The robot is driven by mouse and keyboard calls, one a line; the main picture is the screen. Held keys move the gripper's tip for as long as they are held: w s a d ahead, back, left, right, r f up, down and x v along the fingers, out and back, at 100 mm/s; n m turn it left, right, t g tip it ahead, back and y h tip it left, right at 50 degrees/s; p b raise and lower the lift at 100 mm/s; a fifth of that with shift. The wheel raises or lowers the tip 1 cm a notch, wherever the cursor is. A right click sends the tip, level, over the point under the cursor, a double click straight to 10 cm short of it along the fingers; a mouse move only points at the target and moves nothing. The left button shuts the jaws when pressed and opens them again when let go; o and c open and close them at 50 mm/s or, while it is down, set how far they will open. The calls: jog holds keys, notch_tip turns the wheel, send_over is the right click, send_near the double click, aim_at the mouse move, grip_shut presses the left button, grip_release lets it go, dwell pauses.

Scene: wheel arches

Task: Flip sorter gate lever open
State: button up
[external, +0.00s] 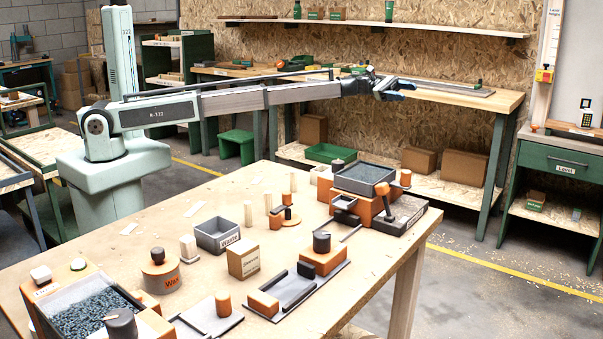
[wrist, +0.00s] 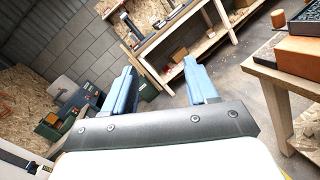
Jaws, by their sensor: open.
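The sorter (external: 364,178) stands at the far right end of the wooden table, an orange body with a grey-filled tray on top. My gripper (external: 392,86) is raised high above and behind the sorter, touching nothing. In the wrist view my gripper (wrist: 160,70) has its two blue fingers spread with nothing between them. Part of the orange sorter (wrist: 302,52) shows at that view's right edge; the lever is not clear there.
A tray of dark bits (external: 95,305) is at front left. A bench (external: 460,97) runs along the back wall.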

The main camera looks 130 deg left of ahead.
jog(key=w+d+r+m+g+h, duration=0.1)
jog(key=w+d+r+m, duration=0.1)
jog(key=w+d, duration=0.2)
jog(key=m+g+y, duration=0.7)
jog(key=m+g, duration=1)
jog(key=m, duration=0.8)
send_over(383, 196)
jog(key=a, duration=0.2)
notch_tip(383, 196, down, 6)
jog(key=f, duration=1.4)
jog(key=shift+s+d+f, duration=0.1)
jog(key=shift+s+d, duration=0.15)
jog(key=shift+s, duration=0.05)
grip_shut()
